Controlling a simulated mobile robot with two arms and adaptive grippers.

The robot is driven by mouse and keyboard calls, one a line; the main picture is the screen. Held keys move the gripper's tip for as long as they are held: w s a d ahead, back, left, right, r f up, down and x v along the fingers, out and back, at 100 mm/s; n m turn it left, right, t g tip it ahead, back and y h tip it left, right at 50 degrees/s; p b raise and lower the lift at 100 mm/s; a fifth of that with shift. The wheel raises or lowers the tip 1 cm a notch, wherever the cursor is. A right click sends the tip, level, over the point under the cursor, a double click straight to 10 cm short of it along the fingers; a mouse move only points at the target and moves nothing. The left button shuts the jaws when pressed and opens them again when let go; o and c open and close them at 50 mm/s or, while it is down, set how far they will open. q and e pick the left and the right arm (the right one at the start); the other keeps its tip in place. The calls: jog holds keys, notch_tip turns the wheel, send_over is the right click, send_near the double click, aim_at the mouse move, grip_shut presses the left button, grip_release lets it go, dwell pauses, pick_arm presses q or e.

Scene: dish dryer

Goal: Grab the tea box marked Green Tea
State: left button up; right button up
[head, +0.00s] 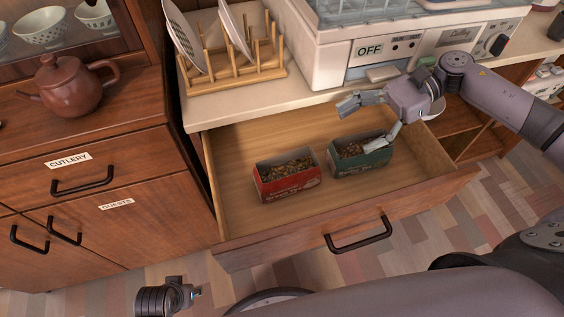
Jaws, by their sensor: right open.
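A green tea box (361,158) stands in the open drawer (240,205), filled with loose contents. A red box (287,178) stands to its left, also filled; the print on both is too small to read. My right gripper (370,122) is open above the green box. One finger is near the box's right end, the other is over its back left; I cannot tell if they touch it. My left gripper (190,292) is low at the bottom left, away from the drawer, and its fingers are not clear.
A wooden rack (235,72) with plates and a white machine (330,60) marked OFF stand on the counter behind the drawer. A brown teapot (72,86) stands on the left cabinet. The drawer's left and front floor is bare.

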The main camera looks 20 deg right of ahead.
send_over(285, 169)
jog(key=s+d, duration=0.2)
jog(key=d, duration=0.2)
notch_tip(285, 169, down, 5)
jog(key=shift+s+f+p, duration=0.1)
jog(key=shift+p, duration=0.35)
jog(key=shift+s+a+f, duration=0.1)
jog(key=shift+a+f, duration=0.05)
jog(key=shift+a, duration=0.25)
jog(key=x, duration=0.3)
jog(key=shift+s+a+p, duration=0.15)
jog(key=shift+a+p, duration=0.15)
jog(key=shift+a, duration=0.05)
jog(key=shift+a+f, duration=0.25)
jog(key=shift+a, duration=0.15)
pick_arm(q)
jog(key=f, duration=0.1)
jog(key=s+f, duration=0.1)
jog(key=f, duration=0.1)
jog(key=s+f, duration=0.1)
jog(key=f, duration=0.1)
jog(key=shift+a+f, duration=0.1)
jog(key=shift+f, duration=0.1)
pick_arm(e)
jog(key=shift+c, duration=0.5)
jog(key=c, duration=1.2)
